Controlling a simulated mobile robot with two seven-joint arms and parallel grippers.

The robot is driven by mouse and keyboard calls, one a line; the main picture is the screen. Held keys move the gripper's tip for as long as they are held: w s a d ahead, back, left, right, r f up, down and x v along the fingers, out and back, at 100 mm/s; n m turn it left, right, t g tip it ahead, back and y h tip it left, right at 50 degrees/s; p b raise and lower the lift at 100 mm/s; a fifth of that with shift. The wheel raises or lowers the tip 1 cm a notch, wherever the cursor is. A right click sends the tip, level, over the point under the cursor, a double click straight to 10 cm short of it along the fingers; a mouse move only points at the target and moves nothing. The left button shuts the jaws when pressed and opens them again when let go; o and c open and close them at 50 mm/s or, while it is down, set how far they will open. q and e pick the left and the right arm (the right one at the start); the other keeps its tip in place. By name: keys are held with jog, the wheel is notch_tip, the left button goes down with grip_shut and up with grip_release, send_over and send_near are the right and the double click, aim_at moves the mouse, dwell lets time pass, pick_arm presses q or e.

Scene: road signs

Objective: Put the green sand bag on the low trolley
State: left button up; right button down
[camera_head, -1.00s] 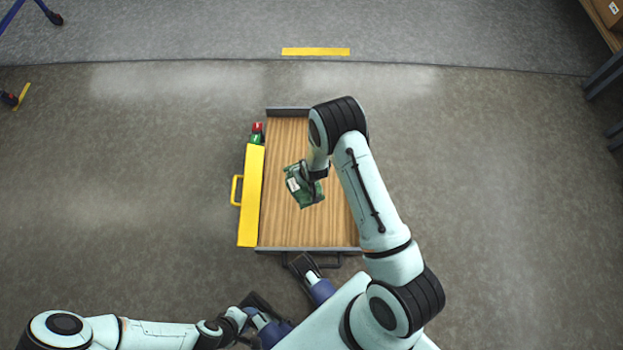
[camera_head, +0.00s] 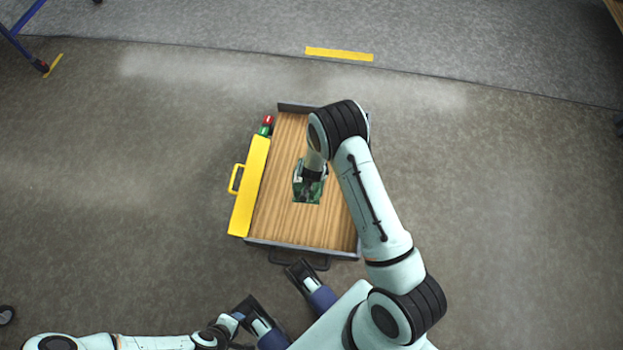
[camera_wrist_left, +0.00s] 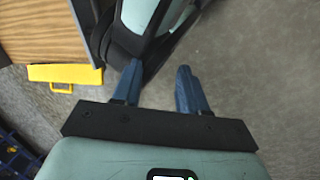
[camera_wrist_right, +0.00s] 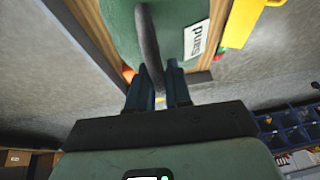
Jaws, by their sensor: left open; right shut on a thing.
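The green sand bag (camera_head: 308,191) is over the wooden deck of the low trolley (camera_head: 280,215) in the head view. In the right wrist view the bag (camera_wrist_right: 178,14) shows a white "Sand" label and a dark strap. My right gripper (camera_wrist_right: 158,68) is shut on this strap, above the bag. I cannot tell whether the bag touches the deck.
Much of the deck around the bag is bare. A blue stand (camera_head: 22,45) is at the far left.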

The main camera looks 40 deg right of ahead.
pick_arm(q)
jog(key=w+a+f+t+y+b, duration=0.1)
jog(key=w+a+f+t+b, duration=0.1)
jog(key=w+a+f+b, duration=0.3)
jog(key=shift+n+g, duration=0.5)
jog(key=shift+g, duration=0.1)
jog(key=shift+s+d+f+b, duration=0.2)
jog(key=shift+s+f, duration=0.2)
jog(key=shift+f, duration=0.2)
jog(key=shift+s+d+f+b, duration=0.1)
jog(key=shift+s+f+b, duration=0.2)
jog(key=shift+f, duration=0.25)
jog(key=shift+s+d+f+b, duration=0.1)
jog(key=shift+s+f+b, duration=0.05)
jog(key=shift+s+f, duration=0.4)
pick_arm(e)
jog(key=shift+f, duration=9.9)
pick_arm(q)
jog(key=shift+f, duration=0.15)
pick_arm(e)
jog(key=shift+f, duration=0.1)
jog(key=c, duration=1.1)
grip_release()
jog(key=shift+s, duration=0.1)
jog(key=shift+o, duration=0.2)
